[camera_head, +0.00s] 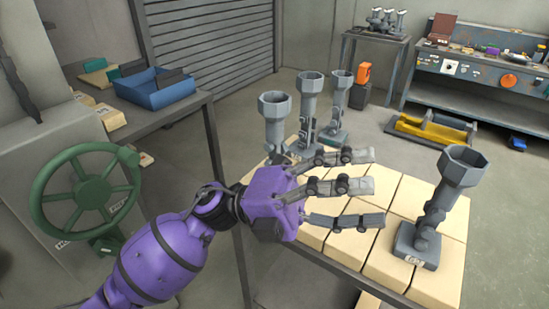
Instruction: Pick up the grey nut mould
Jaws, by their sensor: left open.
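A grey nut mould (432,216) with a wide hexagonal cup on a stem stands on a square base at the right of the tiled table, leaning a little to the right. Several look-alike moulds stand at the table's far side: one at the left (274,122), one in the middle (308,107) and one at the right (338,102). My purple left gripper (374,188) is open and empty over the table, its fingers pointing right toward the front mould with a gap between. My right gripper is out of view.
Cream blocks (386,264) cover the table top. A side table at the left holds a blue tray (155,90); a green handwheel (88,197) stands before it. A workbench (477,72) and a yellow piece (431,131) are behind. Grey floor is open at the right.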

